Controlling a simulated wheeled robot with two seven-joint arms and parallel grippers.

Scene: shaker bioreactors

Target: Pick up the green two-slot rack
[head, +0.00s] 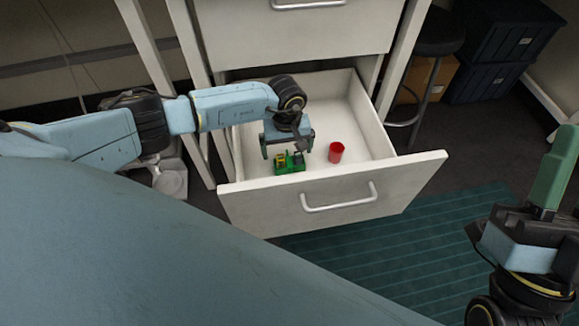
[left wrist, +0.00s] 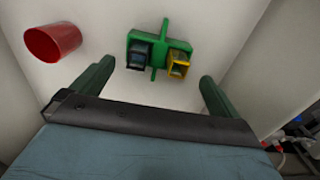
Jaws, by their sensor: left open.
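The green two-slot rack (head: 289,163) sits on the floor of the open drawer, near its front panel. In the left wrist view the rack (left wrist: 157,48) holds a dark item (left wrist: 139,53) in its left slot and a yellow item (left wrist: 178,64) in its right slot. My left gripper (head: 287,150) is inside the drawer just above the rack. Its two fingers (left wrist: 150,80) are spread wide and empty, with the rack ahead between their lines. My right gripper (head: 562,150) is at the right edge, away from the drawer; its opening is not clear.
A red cup (head: 336,152) stands in the drawer to the right of the rack. The drawer's front panel (head: 400,182) and side walls surround both. A black stool (head: 437,40) and dark bins (head: 490,80) stand behind right.

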